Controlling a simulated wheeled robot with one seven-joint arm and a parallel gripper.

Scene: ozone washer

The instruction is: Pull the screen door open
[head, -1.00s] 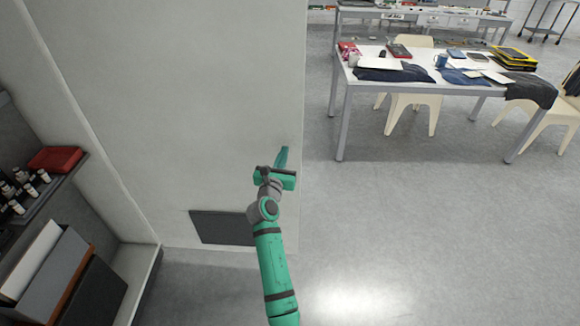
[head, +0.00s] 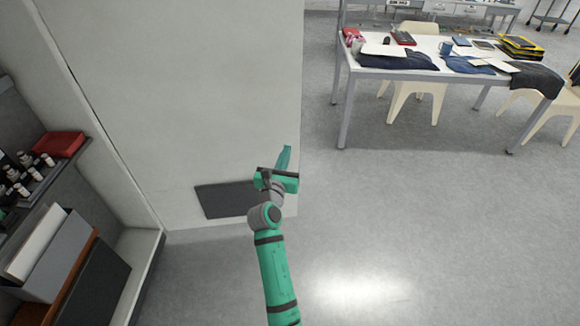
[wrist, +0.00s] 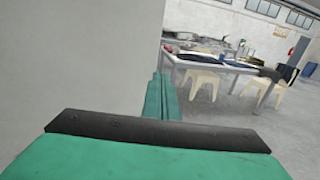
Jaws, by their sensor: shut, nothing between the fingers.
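A tall pale panel, seemingly the screen door (head: 180,100), fills the upper left of the head view, with a dark rectangle (head: 226,199) low on it. It also fills the left of the wrist view (wrist: 80,60). A thin dark line runs down its left side. No handle is visible. My green gripper (head: 287,152) is in front of the panel near its right edge. Its fingers are shut together with nothing between them; they also show in the wrist view (wrist: 160,95), overlapping the panel's right edge. Whether they touch the panel cannot be told.
A shelf unit (head: 90,235) with small bottles and a red box (head: 60,144) stands at the left. A white table (head: 440,75) with clothes and boxes, and cream chairs (head: 415,95), stand at the back right. The grey floor (head: 420,210) between is clear.

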